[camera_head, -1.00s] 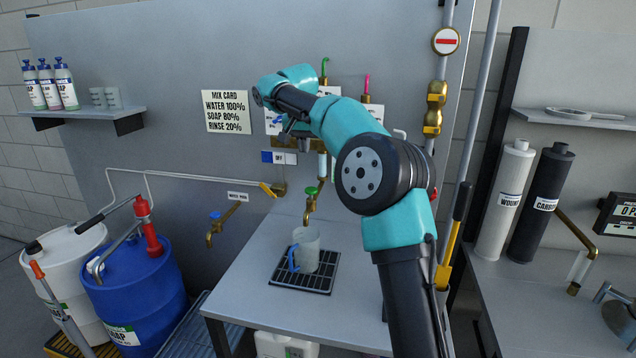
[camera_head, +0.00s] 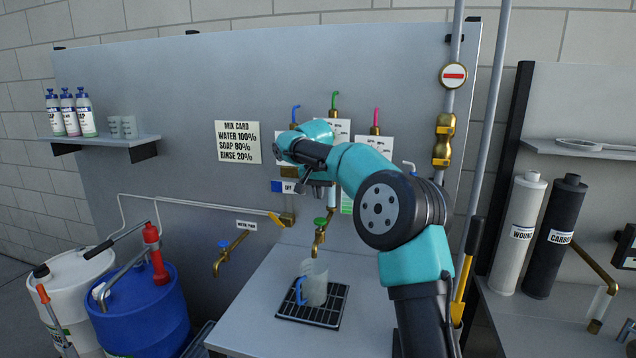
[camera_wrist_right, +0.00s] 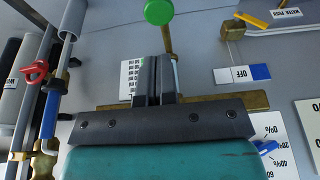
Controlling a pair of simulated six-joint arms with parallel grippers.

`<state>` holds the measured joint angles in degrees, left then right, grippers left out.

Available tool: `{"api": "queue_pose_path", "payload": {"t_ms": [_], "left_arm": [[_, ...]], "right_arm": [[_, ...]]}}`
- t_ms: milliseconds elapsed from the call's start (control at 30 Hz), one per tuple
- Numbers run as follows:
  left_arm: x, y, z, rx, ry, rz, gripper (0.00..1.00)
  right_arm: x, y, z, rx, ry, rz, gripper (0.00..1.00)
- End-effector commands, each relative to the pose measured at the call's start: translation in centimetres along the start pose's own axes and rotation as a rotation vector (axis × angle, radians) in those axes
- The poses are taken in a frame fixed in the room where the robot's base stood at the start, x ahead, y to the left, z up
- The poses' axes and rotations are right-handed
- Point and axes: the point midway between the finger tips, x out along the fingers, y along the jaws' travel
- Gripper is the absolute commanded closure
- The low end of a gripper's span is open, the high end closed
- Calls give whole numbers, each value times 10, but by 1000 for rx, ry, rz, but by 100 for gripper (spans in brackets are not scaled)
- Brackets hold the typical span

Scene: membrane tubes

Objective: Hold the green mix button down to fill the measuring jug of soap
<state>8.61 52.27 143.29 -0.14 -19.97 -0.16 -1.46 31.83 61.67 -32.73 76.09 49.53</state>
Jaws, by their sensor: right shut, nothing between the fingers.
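A clear measuring jug (camera_head: 316,288) with a blue handle stands upright on a black drip grate (camera_head: 325,316) on the bench. A brass tap with a round green button (camera_head: 320,222) hangs above it. The green button also shows at the top of the right wrist view (camera_wrist_right: 159,12). My right gripper (camera_head: 318,195) is shut and empty, just above the green button in the head view. Its closed fingers (camera_wrist_right: 153,62) point towards the button in the wrist view, with a gap between. My left gripper is not in view. I cannot tell any liquid in the jug.
A mix card (camera_head: 238,142) is on the back panel. An OFF plate (camera_head: 288,187) and a brass tap with a blue knob (camera_head: 228,252) are to the left. Blue, green and pink levers (camera_head: 376,116) sit above. A blue drum (camera_head: 143,310) stands at left.

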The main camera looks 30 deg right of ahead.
Motion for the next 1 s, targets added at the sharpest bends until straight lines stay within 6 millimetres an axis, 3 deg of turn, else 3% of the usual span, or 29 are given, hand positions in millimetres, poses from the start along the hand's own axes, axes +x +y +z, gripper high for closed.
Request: {"api": "queue_pose_path", "payload": {"t_ms": [200, 400, 1000], "left_arm": [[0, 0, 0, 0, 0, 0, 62], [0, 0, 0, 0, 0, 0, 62], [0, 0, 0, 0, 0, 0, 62]], "right_arm": [[39, 0, 0, 0, -3, 2, 100], [64, 0, 8, -1, 0, 0, 100], [83, 0, 14, -1, -2, 2, 100]]}}
